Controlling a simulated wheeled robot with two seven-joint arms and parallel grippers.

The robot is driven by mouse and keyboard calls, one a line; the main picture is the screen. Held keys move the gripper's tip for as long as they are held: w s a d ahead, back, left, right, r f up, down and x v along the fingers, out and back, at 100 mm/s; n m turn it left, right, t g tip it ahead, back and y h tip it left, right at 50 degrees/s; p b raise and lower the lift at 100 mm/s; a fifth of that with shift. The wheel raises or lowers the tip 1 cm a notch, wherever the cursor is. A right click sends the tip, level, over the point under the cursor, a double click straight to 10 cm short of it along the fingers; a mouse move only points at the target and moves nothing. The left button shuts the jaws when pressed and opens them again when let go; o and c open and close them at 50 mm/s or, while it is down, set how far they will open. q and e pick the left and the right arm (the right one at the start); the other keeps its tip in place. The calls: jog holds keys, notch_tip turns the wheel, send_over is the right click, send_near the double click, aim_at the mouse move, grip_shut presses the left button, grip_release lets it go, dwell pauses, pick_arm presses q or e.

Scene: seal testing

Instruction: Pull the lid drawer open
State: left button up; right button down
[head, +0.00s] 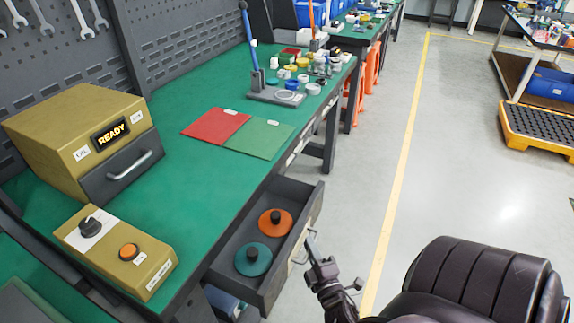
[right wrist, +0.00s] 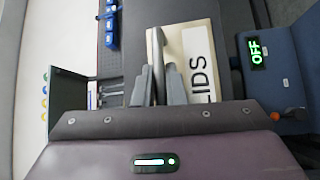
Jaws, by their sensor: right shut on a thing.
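The lid drawer (head: 316,205) stands pulled out from under the green-topped bench. An orange lid (head: 275,222) and a teal lid (head: 253,259), each with a dark knob, lie inside it. My right gripper (head: 309,243) is at the drawer's front face. In the right wrist view its fingers (right wrist: 158,86) are shut on the drawer's handle (right wrist: 155,45), beside a pale label (right wrist: 203,62) reading LIDS. My left gripper is in neither view.
On the bench stand a yellow tester (head: 70,125) reading READY, a control box (head: 115,252) with a knob and orange button, and red (head: 215,127) and green (head: 258,138) mats. A stand with small parts is farther back.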

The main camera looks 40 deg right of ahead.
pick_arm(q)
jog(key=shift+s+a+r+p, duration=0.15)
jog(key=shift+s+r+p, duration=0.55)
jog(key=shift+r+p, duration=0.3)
pick_arm(e)
jog(key=s+d, duration=0.3)
jog(key=s, duration=0.4)
jog(key=s+d, duration=0.3)
jog(key=s, duration=0.4)
jog(key=shift+s, duration=0.25)
jog(key=c, duration=1.5)
grip_release()
pick_arm(q)
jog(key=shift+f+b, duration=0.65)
jog(key=shift+b, duration=0.05)
pick_arm(e)
jog(key=v, duration=0.7)
jog(key=shift+s+a, duration=0.2)
jog(key=shift+s, duration=0.15)
jog(key=shift+f, duration=0.1)
